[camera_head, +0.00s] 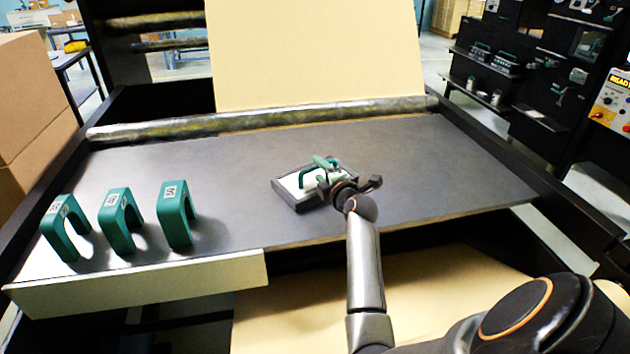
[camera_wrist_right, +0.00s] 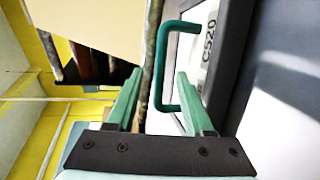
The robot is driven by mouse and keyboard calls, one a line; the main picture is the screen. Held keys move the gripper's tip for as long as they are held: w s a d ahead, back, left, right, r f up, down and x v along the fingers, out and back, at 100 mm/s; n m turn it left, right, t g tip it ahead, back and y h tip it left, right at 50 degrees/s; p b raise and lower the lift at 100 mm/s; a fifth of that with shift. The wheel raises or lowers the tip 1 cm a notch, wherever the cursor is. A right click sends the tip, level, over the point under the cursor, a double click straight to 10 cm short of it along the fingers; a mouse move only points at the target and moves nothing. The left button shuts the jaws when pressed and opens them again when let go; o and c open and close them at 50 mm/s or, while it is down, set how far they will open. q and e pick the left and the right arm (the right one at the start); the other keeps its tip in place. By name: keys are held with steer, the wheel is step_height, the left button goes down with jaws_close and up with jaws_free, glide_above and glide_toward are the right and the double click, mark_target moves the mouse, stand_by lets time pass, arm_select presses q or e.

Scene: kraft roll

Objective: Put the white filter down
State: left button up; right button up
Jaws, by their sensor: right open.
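The white filter (camera_head: 298,184) is a flat panel with a dark frame and a green handle. It appears to rest on the dark tabletop (camera_head: 235,170), right of its middle. In the right wrist view, its white face with a C520 label (camera_wrist_right: 208,45) and its green handle (camera_wrist_right: 160,70) show close up. My right gripper (camera_head: 325,170) is over the filter at the handle. In the wrist view its two green fingers (camera_wrist_right: 159,76) are apart, with the handle showing between and beyond them. The gripper hides part of the filter in the head view. My left gripper is out of view.
Three green arch-shaped handles (camera_head: 121,218) stand in a row at the table's left front. A metal roller (camera_head: 260,120) crosses the back edge, with a kraft sheet (camera_head: 315,50) rising behind it. The tabletop right of the filter is clear. Cardboard boxes (camera_head: 30,110) stand at the left.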

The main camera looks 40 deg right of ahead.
steer(key=shift+w+d, duration=0.1)
steer(key=shift+w, duration=0.05)
steer(key=shift+c, duration=0.2)
jaws_close()
stand_by(1.2)
